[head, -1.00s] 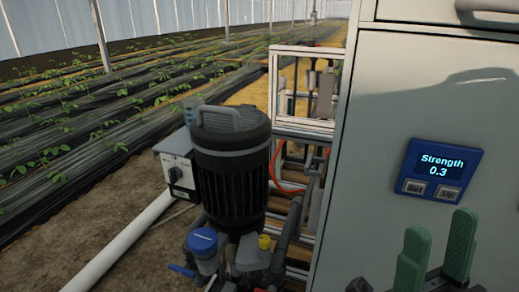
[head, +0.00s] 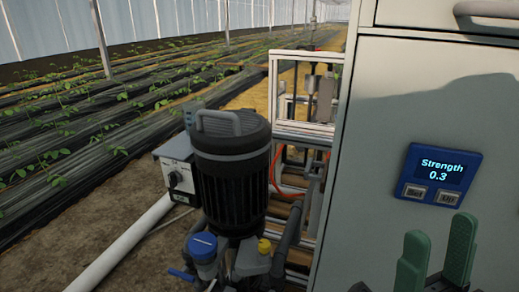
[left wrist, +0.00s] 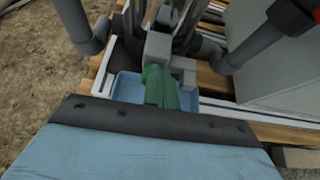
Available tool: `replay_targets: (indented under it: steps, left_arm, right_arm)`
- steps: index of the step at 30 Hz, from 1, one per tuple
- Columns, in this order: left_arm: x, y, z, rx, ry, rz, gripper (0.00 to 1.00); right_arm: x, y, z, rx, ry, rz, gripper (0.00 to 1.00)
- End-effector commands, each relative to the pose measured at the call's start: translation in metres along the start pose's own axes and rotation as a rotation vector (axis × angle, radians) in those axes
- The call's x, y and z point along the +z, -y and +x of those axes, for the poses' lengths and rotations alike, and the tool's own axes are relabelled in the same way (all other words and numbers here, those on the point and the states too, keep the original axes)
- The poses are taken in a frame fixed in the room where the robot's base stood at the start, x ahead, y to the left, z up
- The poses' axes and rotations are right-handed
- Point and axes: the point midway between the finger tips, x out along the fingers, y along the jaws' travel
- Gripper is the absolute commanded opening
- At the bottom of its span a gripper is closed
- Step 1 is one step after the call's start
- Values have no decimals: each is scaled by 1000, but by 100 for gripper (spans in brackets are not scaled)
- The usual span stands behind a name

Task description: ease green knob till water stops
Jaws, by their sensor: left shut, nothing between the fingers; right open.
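In the left wrist view, the green fingers of my left gripper (left wrist: 163,92) are shut with nothing between them. They point toward grey fittings above a blue tray (left wrist: 126,90). A brighter green patch shows at the fingertips; I cannot tell whether it is the green knob or part of a finger. No green knob is clearly seen in the head view, and no running water can be made out. My right gripper (head: 437,242) is open and empty at the lower right of the head view, in front of the pale cabinet.
The cabinet (head: 385,95) carries a display (head: 440,174) reading Strength 0.3. A black pump (head: 232,180) stands left of it, with a blue cap (head: 202,245) and yellow cap (head: 264,246) below. Grey pipes (left wrist: 240,52) flank the fittings in the left wrist view.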

Motion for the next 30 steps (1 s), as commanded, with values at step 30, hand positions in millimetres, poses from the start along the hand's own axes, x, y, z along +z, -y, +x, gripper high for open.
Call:
replay_targets:
  steps: [30]
  left_arm:
    - [-2,-18,1,1,-1,0,0]
  right_arm:
    - [0,0,-1,-1,-4,0,48]
